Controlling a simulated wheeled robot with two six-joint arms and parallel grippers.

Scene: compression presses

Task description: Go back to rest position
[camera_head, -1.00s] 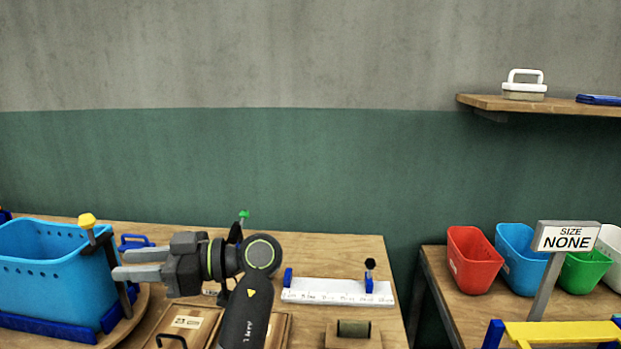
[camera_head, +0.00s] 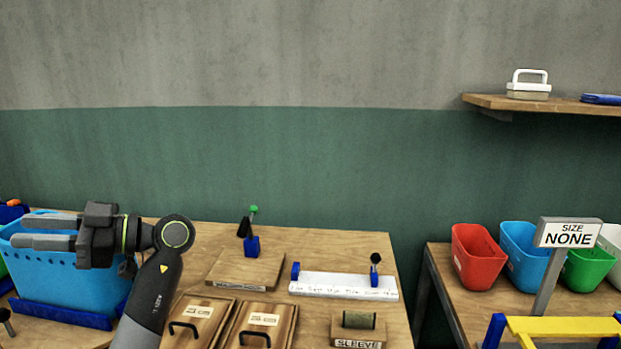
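My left gripper (camera_head: 26,231) is at the far left, its two grey fingers pointing left with a gap between them. It is open, with nothing seen between the fingers. It shows in front of the upper part of a blue perforated bin (camera_head: 70,289); whether it touches the bin I cannot tell. My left forearm rises from the bottom edge and hides part of the table. My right gripper is not in view.
The wooden table (camera_head: 340,242) holds two handled wooden lids (camera_head: 262,320), a wooden block with a blue lever clamp (camera_head: 245,268), a white ruler strip (camera_head: 345,286) and a SLEEVE block (camera_head: 358,332).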

